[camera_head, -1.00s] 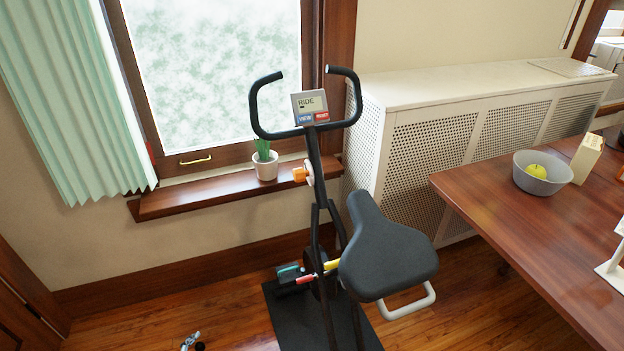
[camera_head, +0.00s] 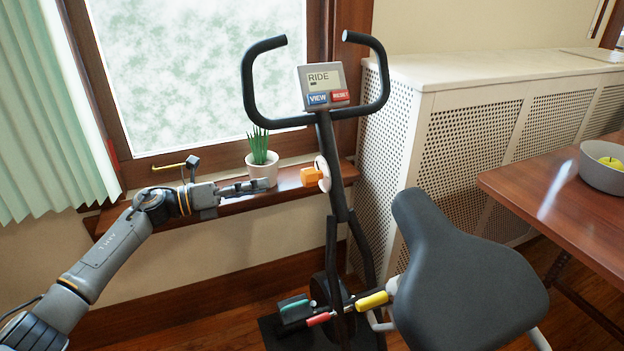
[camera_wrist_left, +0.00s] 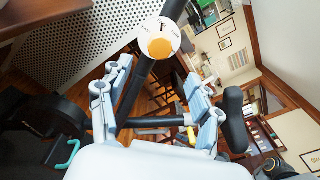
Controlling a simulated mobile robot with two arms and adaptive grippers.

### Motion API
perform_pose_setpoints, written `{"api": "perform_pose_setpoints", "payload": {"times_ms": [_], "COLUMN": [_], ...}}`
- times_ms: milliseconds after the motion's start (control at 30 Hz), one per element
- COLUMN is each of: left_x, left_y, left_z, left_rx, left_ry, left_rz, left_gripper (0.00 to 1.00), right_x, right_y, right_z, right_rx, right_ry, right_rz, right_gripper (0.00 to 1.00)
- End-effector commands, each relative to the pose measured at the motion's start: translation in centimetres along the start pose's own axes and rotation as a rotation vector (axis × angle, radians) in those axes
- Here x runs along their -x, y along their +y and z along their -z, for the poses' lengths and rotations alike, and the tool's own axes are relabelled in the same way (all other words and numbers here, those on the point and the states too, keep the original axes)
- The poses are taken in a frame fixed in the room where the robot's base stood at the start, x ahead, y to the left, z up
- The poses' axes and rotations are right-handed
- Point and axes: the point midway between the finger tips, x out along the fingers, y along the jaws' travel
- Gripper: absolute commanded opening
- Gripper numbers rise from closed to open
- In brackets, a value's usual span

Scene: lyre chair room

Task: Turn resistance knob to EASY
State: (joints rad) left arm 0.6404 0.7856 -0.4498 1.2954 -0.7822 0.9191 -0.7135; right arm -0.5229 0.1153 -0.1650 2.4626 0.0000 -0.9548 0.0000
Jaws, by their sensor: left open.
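The resistance knob (camera_head: 312,177) is orange, on a white round dial (camera_head: 323,172) fixed to the bike's black post. In the left wrist view the knob (camera_wrist_left: 160,47) faces the camera, with the dial (camera_wrist_left: 150,33) around it; the markings are too small to read. My left gripper (camera_head: 262,185) is left of the knob, near its height, with a gap between them. In the left wrist view its fingers (camera_wrist_left: 155,95) are spread with nothing held, and the knob shows beyond them. My right gripper is in neither view.
A potted plant (camera_head: 262,165) stands on the window sill close behind my left gripper. The handlebar (camera_head: 262,121) and display (camera_head: 324,87) are above the knob. The bike seat (camera_head: 450,270) is to the lower right. A table (camera_head: 560,200) with a grey bowl (camera_head: 603,178) stands at right.

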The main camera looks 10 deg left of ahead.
Motion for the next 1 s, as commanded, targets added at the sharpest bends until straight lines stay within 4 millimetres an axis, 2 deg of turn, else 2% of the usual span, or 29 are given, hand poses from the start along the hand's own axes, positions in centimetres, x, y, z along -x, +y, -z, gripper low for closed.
{"api": "perform_pose_setpoints", "payload": {"times_ms": [300,500,700,1000], "left_x": [-6.8,-10.3,-12.1,-12.3], "left_y": [-0.1,0.0,0.0,0.0], "left_z": [-0.1,0.0,-0.1,-0.1], "left_rx": [0.004,0.004,0.005,0.005], "left_ry": [-0.004,-0.004,-0.004,-0.004], "left_rz": [0.004,0.002,0.001,0.0], "left_gripper": [0.64,0.64,0.64,0.64], "right_x": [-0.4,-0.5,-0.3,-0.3], "right_y": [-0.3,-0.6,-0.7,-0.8], "right_z": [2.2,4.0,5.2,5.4], "right_rx": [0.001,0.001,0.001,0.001], "right_ry": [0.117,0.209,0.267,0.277], "right_rz": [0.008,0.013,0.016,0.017], "right_gripper": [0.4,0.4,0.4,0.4]}}
